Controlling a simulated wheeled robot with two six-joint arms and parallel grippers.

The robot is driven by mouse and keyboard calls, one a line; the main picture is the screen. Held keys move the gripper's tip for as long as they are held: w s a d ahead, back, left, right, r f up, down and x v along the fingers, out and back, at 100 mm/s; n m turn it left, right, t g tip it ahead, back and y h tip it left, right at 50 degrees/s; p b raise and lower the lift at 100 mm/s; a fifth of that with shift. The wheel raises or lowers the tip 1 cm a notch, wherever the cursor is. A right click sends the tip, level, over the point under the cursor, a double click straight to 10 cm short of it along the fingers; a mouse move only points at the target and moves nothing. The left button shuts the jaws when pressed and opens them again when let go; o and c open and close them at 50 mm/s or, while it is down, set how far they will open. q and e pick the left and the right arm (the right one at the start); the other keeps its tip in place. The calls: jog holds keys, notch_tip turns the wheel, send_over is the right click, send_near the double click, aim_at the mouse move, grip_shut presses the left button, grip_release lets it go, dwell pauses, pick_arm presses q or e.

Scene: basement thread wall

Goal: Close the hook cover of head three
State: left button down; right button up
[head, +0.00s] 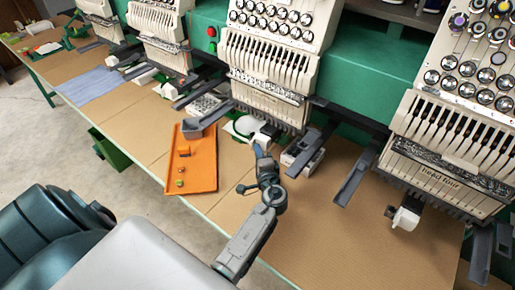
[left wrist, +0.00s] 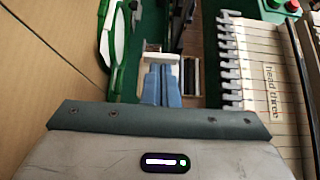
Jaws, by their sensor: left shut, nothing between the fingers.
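Head three (head: 268,65) is the middle cream machine head; its label (left wrist: 271,90) reads in the left wrist view. My left gripper (head: 260,150) is low in front of it, above the table edge side. Its blue fingers (left wrist: 161,84) are shut and empty. A small white piece (head: 262,138), which looks like the hook cover, is right at the fingertips. It also shows as a white bar (left wrist: 160,56) just beyond them in the left wrist view. Whether they touch, and how far the cover stands open, I cannot tell. My right gripper is not in view.
A green-and-white object (head: 240,128) is close by. Grey arms (head: 354,181) jut out to the right. The brown table (head: 330,235) is clear in front.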

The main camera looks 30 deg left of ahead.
pick_arm(q)
jog(key=shift+w+a, duration=0.1)
dwell(0.3)
jog(key=shift+a+r+m+t+h+b, duration=0.2)
jog(key=shift+a+m+t+h+b, duration=0.5)
jog(key=shift+m+t+h, duration=0.15)
jog(key=shift+w+r, duration=0.1)
